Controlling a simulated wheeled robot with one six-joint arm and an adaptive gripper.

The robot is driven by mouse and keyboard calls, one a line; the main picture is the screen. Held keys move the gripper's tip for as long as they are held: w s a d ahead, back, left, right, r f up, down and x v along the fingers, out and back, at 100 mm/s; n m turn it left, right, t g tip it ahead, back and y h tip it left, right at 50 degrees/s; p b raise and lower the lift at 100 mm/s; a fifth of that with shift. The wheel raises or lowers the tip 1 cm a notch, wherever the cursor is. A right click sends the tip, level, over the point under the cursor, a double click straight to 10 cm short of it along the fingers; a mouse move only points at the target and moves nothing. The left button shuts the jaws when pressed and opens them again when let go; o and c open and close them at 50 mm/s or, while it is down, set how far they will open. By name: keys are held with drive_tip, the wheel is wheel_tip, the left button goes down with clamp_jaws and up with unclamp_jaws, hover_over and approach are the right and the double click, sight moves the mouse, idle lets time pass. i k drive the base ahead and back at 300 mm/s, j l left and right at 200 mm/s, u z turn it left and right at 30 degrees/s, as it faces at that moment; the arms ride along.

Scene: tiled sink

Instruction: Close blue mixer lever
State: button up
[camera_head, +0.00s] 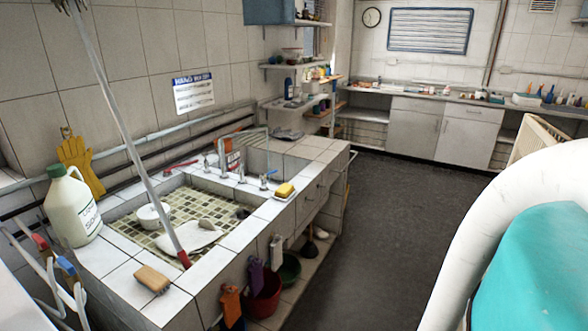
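The blue mixer lever (269,173) is at the right end of the tap row on the tiled sink (262,215), close to a yellow sponge. It is small and points outward at a slant; I cannot tell whether it is open or closed. A longer red lever (181,166) sticks out at the left end of the row. Chrome taps (241,170) stand between them. My gripper is not in view. A large white and teal part at the right edge appears to be my own arm, well apart from the sink.
A long mop handle (130,140) leans across the sink. A white jug (72,208), a brush (152,278) and a yellow sponge (285,190) stand on the rim. A white bowl (153,215) sits in the basin. Open dark floor (390,200) lies to the right.

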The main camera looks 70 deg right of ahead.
sight(262, 175)
drive_tip(key=z, duration=1.4)
drive_tip(key=i+j, duration=0.4)
